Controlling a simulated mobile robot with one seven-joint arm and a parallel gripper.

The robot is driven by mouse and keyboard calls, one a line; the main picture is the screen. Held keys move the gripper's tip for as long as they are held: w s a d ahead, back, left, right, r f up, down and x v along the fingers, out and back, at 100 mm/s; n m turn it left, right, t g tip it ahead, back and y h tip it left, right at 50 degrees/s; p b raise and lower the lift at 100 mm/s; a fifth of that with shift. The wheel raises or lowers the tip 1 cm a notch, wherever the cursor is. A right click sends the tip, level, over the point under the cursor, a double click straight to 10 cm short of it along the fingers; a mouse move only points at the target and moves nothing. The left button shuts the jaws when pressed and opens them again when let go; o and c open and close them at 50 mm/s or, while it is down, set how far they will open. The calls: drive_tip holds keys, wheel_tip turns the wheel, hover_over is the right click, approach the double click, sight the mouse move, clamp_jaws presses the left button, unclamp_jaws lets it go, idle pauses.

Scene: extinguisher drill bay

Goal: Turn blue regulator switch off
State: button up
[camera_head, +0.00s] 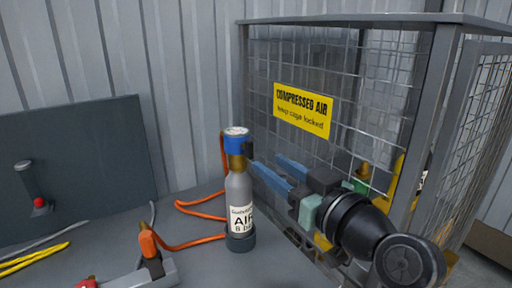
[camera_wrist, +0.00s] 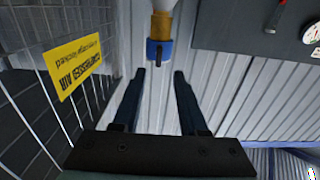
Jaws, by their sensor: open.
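A grey air cylinder (camera_head: 239,195) with a white AIR label stands upright on the grey table. Its blue regulator (camera_head: 237,143) is at the top, above a brass neck. In the wrist view the blue regulator (camera_wrist: 152,48) shows near the top centre, with a small dark lever (camera_wrist: 159,54) on it. My gripper (camera_head: 266,160) is to the right of the regulator, with its fingers pointing at it. In the wrist view my gripper (camera_wrist: 159,73) is open and empty, and the regulator lies just beyond the fingertips, roughly in line with the gap.
A wire cage (camera_head: 350,75) with a yellow COMPRESSED AIR sign (camera_head: 302,109) stands close behind my arm. An orange hose (camera_head: 190,242) and an orange-handled tool (camera_head: 148,243) lie on the table. A dark panel (camera_head: 80,150) with a red-ended lever (camera_head: 36,190) stands at left.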

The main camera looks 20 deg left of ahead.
sight(251, 150)
drive_tip(key=x, duration=0.7)
drive_tip(key=shift+w+a, duration=0.15)
drive_tip(key=shift+w, duration=0.05)
clamp_jaws()
